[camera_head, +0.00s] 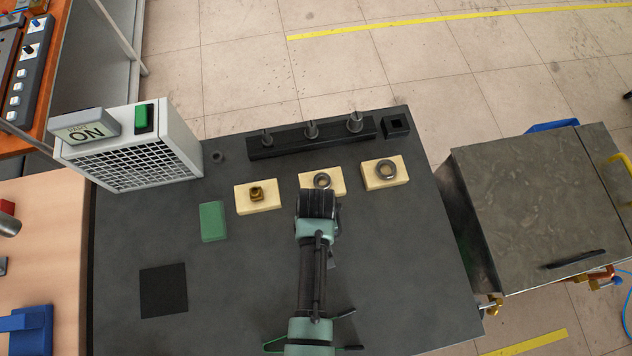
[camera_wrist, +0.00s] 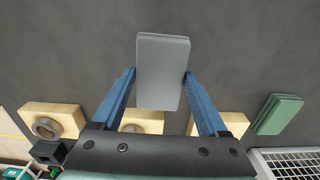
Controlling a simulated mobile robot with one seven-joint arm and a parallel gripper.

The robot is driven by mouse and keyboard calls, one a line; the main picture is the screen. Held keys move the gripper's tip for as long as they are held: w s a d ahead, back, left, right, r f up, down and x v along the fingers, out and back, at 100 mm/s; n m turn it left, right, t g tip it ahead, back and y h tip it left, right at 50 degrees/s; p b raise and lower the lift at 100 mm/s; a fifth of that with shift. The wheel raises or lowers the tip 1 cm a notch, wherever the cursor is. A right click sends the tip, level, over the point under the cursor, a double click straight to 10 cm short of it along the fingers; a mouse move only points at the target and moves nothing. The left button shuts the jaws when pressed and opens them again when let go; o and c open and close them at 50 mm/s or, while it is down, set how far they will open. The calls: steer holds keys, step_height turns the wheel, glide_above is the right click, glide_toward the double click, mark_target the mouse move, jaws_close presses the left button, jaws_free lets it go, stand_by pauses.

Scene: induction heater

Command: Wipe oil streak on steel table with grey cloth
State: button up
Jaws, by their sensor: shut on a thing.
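The grey cloth (camera_wrist: 163,58) is a folded, flat rectangular pad. In the wrist view my gripper (camera_wrist: 160,76) is shut on it, with one blue finger at each long side. The cloth is over the dark grey table (camera_head: 400,270); I cannot tell whether it touches it. In the head view my arm hides the cloth and the fingers, near the middle of the table. I cannot make out an oil streak on the table in either view.
A green folded pad (camera_head: 213,221) and a black square (camera_head: 163,290) lie left of my arm. Several pale blocks with metal parts (camera_head: 258,196) stand beyond it, before a black pin rack (camera_head: 310,138). A vented "ON" box (camera_head: 150,150) stands back left. The table's front right is clear.

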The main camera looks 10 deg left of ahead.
steer(key=shift+r+p, duration=1.85)
steer(key=shift+r, duration=0.5)
